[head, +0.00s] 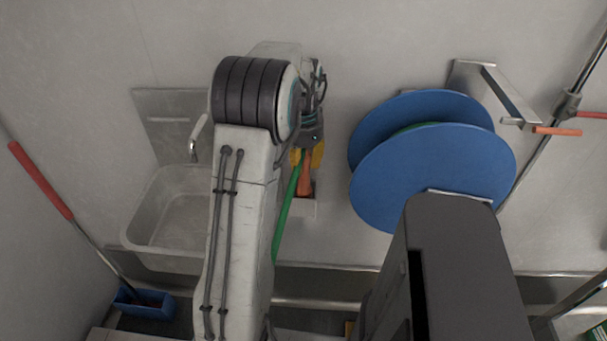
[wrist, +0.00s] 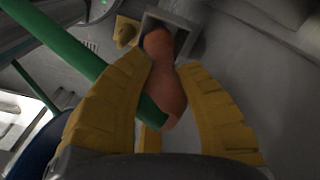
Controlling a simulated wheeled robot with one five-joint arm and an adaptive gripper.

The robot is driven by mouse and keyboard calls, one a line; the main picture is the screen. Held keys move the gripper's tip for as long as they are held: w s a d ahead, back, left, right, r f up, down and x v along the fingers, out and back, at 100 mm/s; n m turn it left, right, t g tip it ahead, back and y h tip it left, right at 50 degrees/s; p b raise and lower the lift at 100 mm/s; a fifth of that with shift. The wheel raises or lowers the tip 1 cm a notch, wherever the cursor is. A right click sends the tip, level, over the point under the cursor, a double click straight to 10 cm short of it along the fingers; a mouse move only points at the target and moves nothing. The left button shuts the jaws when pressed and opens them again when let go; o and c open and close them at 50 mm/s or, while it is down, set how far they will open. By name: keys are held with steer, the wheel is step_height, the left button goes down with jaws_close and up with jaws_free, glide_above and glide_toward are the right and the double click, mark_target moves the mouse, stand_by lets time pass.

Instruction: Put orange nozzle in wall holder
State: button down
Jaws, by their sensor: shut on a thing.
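The orange nozzle (head: 305,180) is between the yellow fingers of my gripper (head: 308,156), close to the back wall. In the wrist view, the fingers of my gripper (wrist: 166,68) are shut on the nozzle (wrist: 168,88) from both sides. The far end of the nozzle overlaps the square opening of the grey wall holder (wrist: 184,35); I cannot tell how deep it sits. The holder (head: 304,207) also shows below the nozzle in the head view. A green hose (head: 285,215) runs down beside the nozzle and passes behind my arm.
A blue hose reel (head: 435,178) is on the wall just right of my gripper. A sink (head: 165,215) with a tap (head: 197,138) is on the left. A red-handled brush (head: 42,180) leans at the far left above a blue tray (head: 142,303).

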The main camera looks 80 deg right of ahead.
mark_target(304, 177)
step_height(304, 177, down, 3)
steer(key=shift+a+f+p, duration=0.1)
steer(key=shift+f+p, duration=0.1)
steer(key=shift+p, duration=0.7)
steer(key=shift+d+f+p, duration=0.2)
steer(key=shift+f+p, duration=0.1)
steer(key=shift+p, duration=0.35)
steer(key=shift+f, duration=0.3)
steer(key=shift+f, duration=0.2)
steer(key=c, duration=1.1)
jaws_free()
steer(key=shift+o, duration=0.2)
